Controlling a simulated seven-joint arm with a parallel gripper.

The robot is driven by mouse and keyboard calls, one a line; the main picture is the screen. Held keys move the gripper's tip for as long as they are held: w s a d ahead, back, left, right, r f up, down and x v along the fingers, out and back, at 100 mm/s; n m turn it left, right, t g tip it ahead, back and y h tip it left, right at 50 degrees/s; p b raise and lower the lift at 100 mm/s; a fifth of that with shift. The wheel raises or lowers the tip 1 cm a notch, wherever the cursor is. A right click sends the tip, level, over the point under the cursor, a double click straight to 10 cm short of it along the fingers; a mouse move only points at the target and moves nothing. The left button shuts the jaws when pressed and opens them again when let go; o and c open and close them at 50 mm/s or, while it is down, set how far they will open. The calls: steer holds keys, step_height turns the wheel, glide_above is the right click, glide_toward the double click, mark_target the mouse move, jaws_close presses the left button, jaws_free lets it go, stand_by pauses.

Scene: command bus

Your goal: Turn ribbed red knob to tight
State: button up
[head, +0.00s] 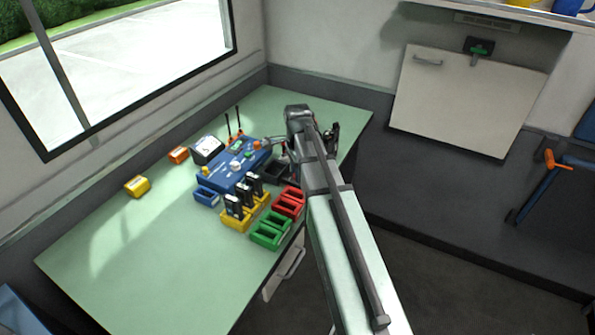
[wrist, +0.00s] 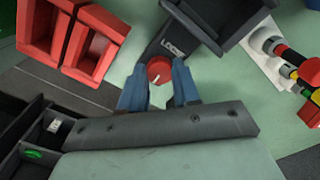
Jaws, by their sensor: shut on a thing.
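The red knob (wrist: 159,70) shows in the wrist view at the centre, with a pale pointer line on its face. It sits at the end of a dark plate (wrist: 168,45) marked with letters that I read only in part. My gripper (wrist: 160,84) has its two blue fingers on either side of the knob and is shut on it. The ribs on the knob are too small to make out. In the head view my arm hides the knob, and the fingers are hard to see there.
Red bins (wrist: 92,45) stand left of the knob in the wrist view, and a dark tray (wrist: 215,18) lies just beyond it. In the head view a blue console (head: 225,178), a yellow rack (head: 238,222) and green bins (head: 268,238) crowd the table. The table's left front (head: 130,265) is clear.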

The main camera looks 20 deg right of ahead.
steer(key=o, duration=1.1)
steer(key=shift+c, duration=0.2)
step_height(320, 180, up, 14)
steer(key=shift+f, duration=0.1)
stand_by(0.4)
